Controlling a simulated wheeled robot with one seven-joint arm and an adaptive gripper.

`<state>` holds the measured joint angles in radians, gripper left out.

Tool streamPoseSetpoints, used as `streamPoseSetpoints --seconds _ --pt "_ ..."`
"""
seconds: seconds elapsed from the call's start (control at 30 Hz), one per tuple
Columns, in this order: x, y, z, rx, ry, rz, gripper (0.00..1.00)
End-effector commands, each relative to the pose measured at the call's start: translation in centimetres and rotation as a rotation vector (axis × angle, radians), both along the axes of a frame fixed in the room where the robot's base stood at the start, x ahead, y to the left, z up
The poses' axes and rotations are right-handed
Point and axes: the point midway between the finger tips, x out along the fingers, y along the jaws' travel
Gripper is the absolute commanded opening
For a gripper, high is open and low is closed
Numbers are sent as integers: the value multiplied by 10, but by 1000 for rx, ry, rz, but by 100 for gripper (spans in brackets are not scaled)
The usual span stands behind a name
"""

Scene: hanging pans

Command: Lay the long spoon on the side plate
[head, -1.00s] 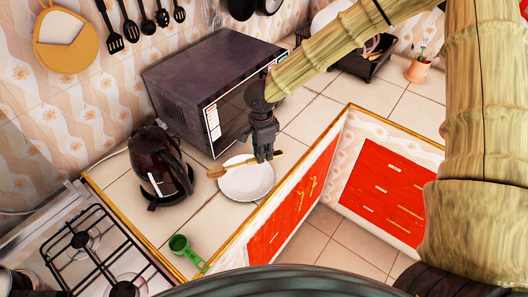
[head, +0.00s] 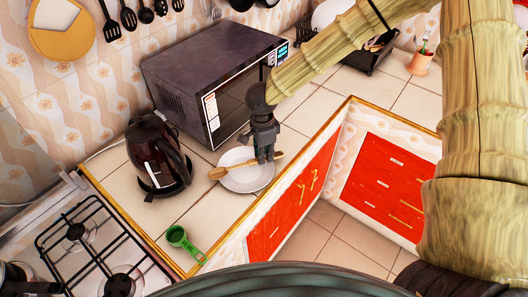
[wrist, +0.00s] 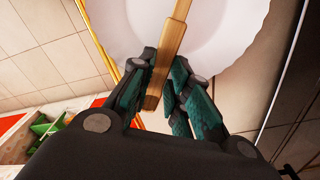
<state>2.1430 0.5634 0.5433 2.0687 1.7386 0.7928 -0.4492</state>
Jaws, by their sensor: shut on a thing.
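The long spoon (head: 232,169) is wooden, with its bowl end to the left. My gripper (head: 265,158) is shut on its handle near the right end. In the wrist view the spoon's handle (wrist: 172,50) runs between the two fingers (wrist: 160,95) of my gripper. The side plate (head: 252,184) is white and round and lies on the counter in front of the microwave. The spoon is over the plate, its bowl near the plate's left rim. I cannot tell whether it touches the plate. The plate also fills the top of the wrist view (wrist: 225,35).
A dark kettle (head: 155,155) stands left of the plate, and a green measuring cup (head: 180,238) lies nearer the counter's front edge. The microwave (head: 215,85) is behind my gripper. A gas stove (head: 95,245) is at the lower left. Bare tiles show between kettle and plate.

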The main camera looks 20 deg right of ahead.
Motion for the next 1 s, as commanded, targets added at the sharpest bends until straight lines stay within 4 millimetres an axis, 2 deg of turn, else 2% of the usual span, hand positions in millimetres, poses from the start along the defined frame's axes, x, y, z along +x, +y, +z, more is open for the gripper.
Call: streamPoseSetpoints --seconds 0.03,0.07,0.1,0.17,0.2,0.47,0.63,1.0 --pt "0 0 0 0 0 0 0" --pt "0 0 0 0 0 0 24" --pt "0 0 0 0 0 0 31" --pt "0 0 0 0 0 0 42" --pt "0 0 0 0 0 0 43" --pt "0 0 0 0 0 0 43" --pt "1 0 9 1 -2 -1 43" --pt "1 2 73 1 -3 0 43"
